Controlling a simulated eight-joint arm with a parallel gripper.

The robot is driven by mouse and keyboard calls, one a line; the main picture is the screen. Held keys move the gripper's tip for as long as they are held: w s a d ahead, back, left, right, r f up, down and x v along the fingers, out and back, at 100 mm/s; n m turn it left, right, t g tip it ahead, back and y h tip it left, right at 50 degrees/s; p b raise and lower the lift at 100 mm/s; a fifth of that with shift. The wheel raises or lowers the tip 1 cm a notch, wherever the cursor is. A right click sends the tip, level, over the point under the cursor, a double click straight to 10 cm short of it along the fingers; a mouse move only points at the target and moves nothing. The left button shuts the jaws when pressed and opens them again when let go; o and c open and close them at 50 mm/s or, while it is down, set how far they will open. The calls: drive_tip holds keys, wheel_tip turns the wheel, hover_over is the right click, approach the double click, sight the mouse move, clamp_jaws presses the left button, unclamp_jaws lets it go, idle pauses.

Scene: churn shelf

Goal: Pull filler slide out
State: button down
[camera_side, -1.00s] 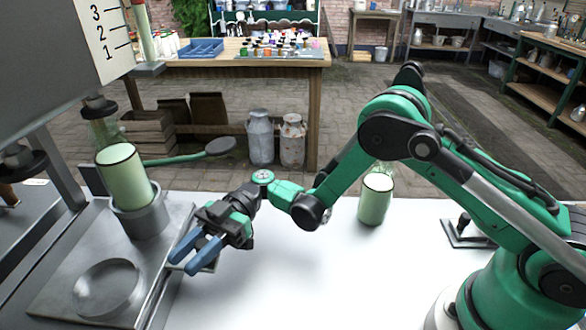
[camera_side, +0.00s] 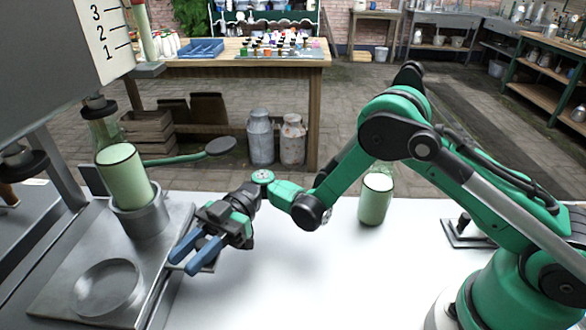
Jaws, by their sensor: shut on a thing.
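The filler slide (camera_side: 75,285) is a flat grey metal plate at the lower left, with a round recess in front and a metal cup behind. A bottle (camera_side: 125,177) filled with pale green stands slightly tilted in the cup (camera_side: 142,220). My gripper (camera_side: 186,258) has blue fingers at the slide's right edge. Its fingers are shut on a small grey tab (camera_side: 205,264) at that edge, which they partly hide.
Another pale green bottle (camera_side: 375,198) stands on the white table (camera_side: 330,285) behind my arm. A black-handled metal piece (camera_side: 465,232) lies to the right. A marked panel (camera_side: 105,40) and nozzle (camera_side: 98,106) hang above the slide. The table's front middle is clear.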

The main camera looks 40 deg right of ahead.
drive_tip(key=shift+d, duration=0.1)
drive_tip(key=shift+s+d, duration=1.5)
drive_tip(key=shift+d, duration=0.05)
drive_tip(key=c, duration=0.6)
unclamp_jaws()
drive_tip(key=shift+c, duration=0.2)
drive_tip(key=shift+v, duration=2.8)
drive_tip(key=shift+o, duration=0.2)
